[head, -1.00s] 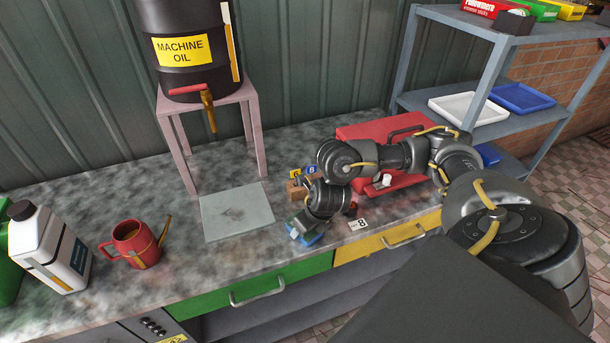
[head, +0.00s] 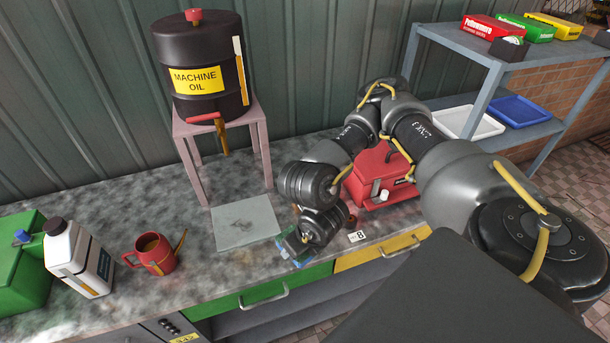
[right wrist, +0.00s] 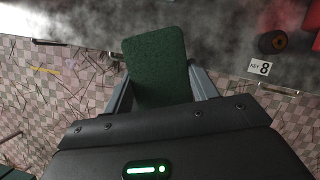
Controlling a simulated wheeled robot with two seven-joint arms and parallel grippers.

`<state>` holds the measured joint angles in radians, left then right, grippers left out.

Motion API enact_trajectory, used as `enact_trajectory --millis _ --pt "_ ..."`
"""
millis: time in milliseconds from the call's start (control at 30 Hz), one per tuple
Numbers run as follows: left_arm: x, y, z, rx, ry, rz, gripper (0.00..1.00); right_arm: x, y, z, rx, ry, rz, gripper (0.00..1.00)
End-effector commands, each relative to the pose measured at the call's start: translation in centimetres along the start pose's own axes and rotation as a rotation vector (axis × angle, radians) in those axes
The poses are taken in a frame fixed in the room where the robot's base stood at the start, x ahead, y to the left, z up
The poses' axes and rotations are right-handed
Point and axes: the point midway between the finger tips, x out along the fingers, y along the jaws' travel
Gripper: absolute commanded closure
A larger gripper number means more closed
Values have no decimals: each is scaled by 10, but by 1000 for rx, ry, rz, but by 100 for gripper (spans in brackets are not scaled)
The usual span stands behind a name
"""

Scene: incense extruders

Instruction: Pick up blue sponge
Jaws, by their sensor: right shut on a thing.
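The blue sponge (head: 298,259) shows at the counter's front edge in the head view, partly hidden by my right gripper (head: 300,240). In the right wrist view its dark green top face (right wrist: 157,58) stands between the two fingers of my right gripper (right wrist: 160,88). The fingers are shut on the sponge's sides. I cannot tell whether the sponge touches the counter. My left gripper is not in view.
A key card marked 8 (head: 356,237) lies right of the sponge, near a red toolbox (head: 380,178). A grey plate (head: 245,223) lies to the left, below the machine oil drum (head: 200,70).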

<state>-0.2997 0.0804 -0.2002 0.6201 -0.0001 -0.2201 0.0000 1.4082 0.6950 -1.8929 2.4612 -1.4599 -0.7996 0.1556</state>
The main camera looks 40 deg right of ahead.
Motion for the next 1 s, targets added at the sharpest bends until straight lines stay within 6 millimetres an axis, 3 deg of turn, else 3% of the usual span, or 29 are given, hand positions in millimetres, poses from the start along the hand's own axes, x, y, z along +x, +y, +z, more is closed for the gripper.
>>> enact_trajectory --millis 100,333,867,900,1000 --pt "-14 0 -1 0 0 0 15 -14 17 -3 -11 0 3 66" --pt "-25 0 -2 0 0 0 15 -23 33 -11 -4 3 2 66" --pt "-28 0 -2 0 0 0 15 -26 38 -14 4 1 0 66" --pt "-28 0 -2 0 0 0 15 -26 38 -14 4 1 0 46" --pt "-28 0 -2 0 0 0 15 -26 38 -14 4 2 0 59"
